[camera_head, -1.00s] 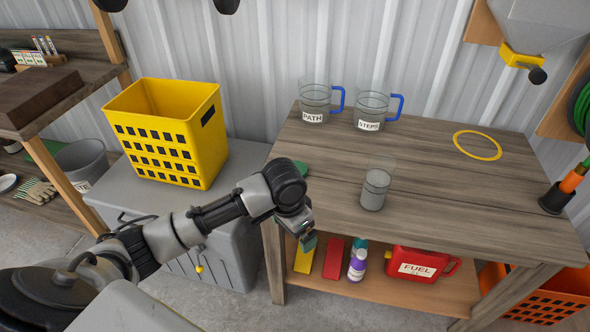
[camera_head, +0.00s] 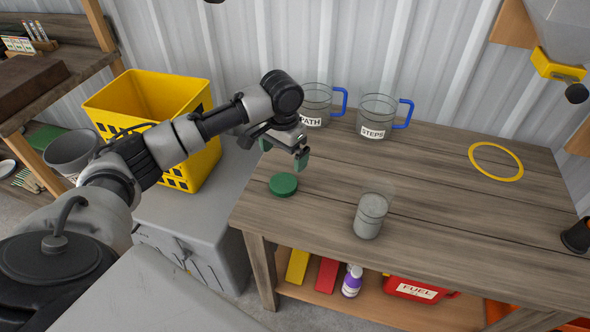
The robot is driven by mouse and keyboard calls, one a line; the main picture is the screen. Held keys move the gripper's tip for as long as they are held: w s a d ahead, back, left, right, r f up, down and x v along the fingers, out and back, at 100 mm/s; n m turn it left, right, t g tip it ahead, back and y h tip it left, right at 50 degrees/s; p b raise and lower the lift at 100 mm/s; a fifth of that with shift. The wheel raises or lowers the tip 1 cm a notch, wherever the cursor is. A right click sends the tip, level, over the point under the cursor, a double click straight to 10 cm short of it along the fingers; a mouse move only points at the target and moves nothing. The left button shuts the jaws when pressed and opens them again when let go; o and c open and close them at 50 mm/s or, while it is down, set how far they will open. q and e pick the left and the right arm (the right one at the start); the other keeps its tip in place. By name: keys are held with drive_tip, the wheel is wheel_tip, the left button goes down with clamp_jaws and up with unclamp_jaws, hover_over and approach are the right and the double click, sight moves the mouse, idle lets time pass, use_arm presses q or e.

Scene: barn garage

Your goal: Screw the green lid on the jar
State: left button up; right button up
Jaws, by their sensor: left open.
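The green lid (camera_head: 283,185) lies flat on the left part of the wooden table (camera_head: 440,215). The jar (camera_head: 371,215) is clear, stands upright to the right of the lid, and holds something grey; no lid sits on it. My left gripper (camera_head: 284,154) is open and empty, with green fingertips pointing down. It is above the table, close over and slightly behind the lid, apart from it. My right gripper does not show.
Two clear mugs with blue handles, labelled PATH (camera_head: 313,105) and STEPS (camera_head: 376,116), stand at the back. A yellow ring (camera_head: 496,161) lies at the right. A yellow crate (camera_head: 150,98) stands left of the table. The table between jar and ring is clear.

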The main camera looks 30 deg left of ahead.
use_arm(q)
hover_over(282, 183)
drive_tip(key=shift+w+d+f, duration=0.1)
drive_tip(key=shift+d+f, duration=0.1)
drive_tip(key=shift+f, duration=1.15)
drive_tip(key=shift+w+d+f, duration=0.1)
drive_tip(key=shift+d+f, duration=0.05)
drive_tip(key=shift+f, duration=1.2)
drive_tip(key=f, duration=0.5)
drive_tip(key=shift+s+a+f, duration=0.1)
drive_tip(key=shift+s+a, duration=0.15)
drive_tip(key=shift+a, duration=0.05)
drive_tip(key=c, duration=0.8)
